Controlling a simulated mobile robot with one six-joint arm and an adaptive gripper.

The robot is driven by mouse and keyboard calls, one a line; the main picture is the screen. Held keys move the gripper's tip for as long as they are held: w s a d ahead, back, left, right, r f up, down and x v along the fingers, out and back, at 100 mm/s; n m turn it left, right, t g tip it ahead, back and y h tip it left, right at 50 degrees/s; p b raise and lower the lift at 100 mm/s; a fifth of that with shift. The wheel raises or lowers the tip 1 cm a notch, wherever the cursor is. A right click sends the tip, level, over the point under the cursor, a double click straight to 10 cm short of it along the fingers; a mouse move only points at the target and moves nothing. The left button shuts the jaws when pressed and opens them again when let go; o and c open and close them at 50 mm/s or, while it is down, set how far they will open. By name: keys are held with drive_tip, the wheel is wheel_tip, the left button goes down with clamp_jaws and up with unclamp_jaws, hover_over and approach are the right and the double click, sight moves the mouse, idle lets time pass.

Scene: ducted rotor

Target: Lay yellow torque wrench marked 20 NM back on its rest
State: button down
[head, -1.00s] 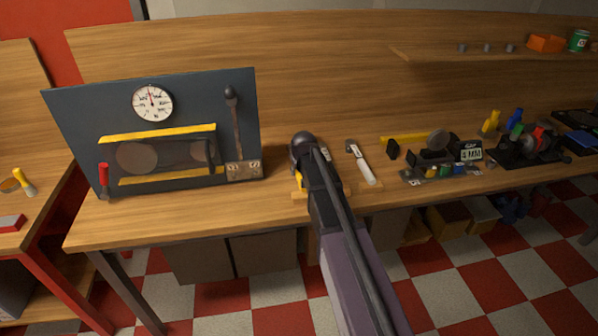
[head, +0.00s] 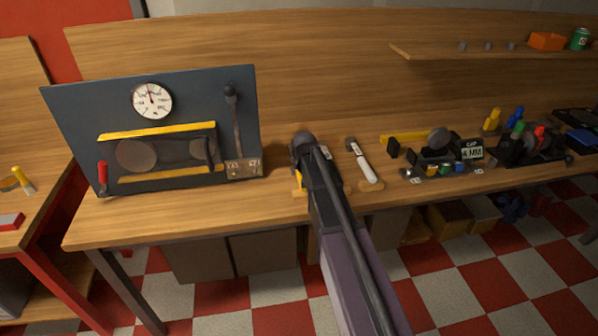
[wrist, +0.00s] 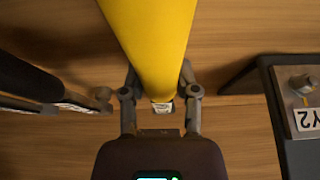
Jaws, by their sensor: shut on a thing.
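The yellow torque wrench (wrist: 150,40) fills the top middle of the wrist view, with its thick yellow body between my fingers. My gripper (wrist: 160,88) is shut on it. In the head view only a small yellow piece of the wrench (head: 299,181) shows beside my arm, over the front of the bench. The 20 NM marking cannot be read. A wooden piece (head: 300,194) shows just below the yellow part, mostly hidden by my arm. I cannot tell whether the wrench touches it.
A white-handled tool (head: 363,163) lies right of my arm, by another wooden piece (head: 371,187). A dark panel (head: 75,125) with a gauge and lever stands left; its labelled edge (wrist: 303,120) shows in the wrist view. Several small parts and fixtures crowd the bench farther right.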

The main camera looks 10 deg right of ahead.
drive_tip(key=shift+c, duration=1.4)
unclamp_jaws()
drive_tip(key=s+r+g+p, duration=0.2)
drive_tip(key=s+p, duration=0.1)
drive_tip(key=s, duration=1.1)
drive_tip(key=s+r+g+p, duration=0.3)
drive_tip(key=s, duration=1.2)
drive_tip(key=shift+a+p, duration=0.3)
